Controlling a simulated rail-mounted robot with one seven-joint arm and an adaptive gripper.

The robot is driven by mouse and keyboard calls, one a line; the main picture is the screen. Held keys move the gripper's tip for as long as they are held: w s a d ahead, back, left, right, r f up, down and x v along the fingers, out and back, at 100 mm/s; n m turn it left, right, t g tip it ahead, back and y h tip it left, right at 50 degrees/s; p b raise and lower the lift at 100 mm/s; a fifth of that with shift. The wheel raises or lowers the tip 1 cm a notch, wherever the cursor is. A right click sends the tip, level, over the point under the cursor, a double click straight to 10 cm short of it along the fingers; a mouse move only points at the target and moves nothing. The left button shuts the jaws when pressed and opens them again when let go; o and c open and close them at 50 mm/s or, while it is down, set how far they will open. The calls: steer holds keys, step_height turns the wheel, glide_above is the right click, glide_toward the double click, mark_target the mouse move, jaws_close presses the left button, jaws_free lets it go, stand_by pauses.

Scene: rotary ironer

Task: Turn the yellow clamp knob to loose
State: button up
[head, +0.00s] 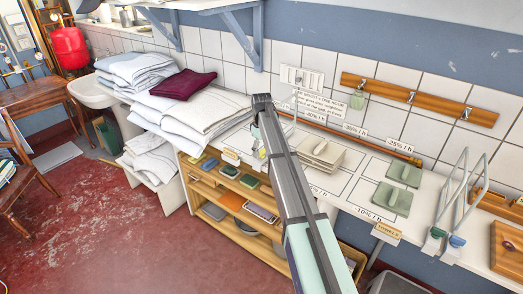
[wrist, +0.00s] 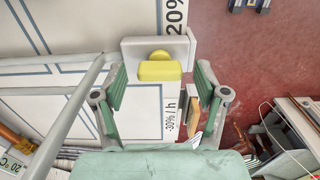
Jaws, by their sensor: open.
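The yellow clamp knob (wrist: 160,70) shows in the wrist view as a wide bar with a rounded hub, on a pale grey clamp block (wrist: 178,47). The block sits at the edge of the white marked board. My gripper (wrist: 161,74) is open, with one green-padded finger left of the knob and one right of it. Both fingers appear apart from the knob, with nothing held between them. How far the knob lies beyond the fingertips is hard to tell. In the head view my arm reaches over the table and hides most of this area.
The white worktop (head: 345,185) carries percentage labels, beige plates (head: 321,153) and green plates (head: 392,198). Folded white linens (head: 205,108) and a dark red cloth (head: 184,83) are stacked at left. A wooden shelf (head: 235,190) stands below. Grey rods with green and blue ends (head: 457,241) stand at right.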

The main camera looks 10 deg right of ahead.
mark_target(262, 150)
step_height(262, 150, up, 12)
stand_by(0.5)
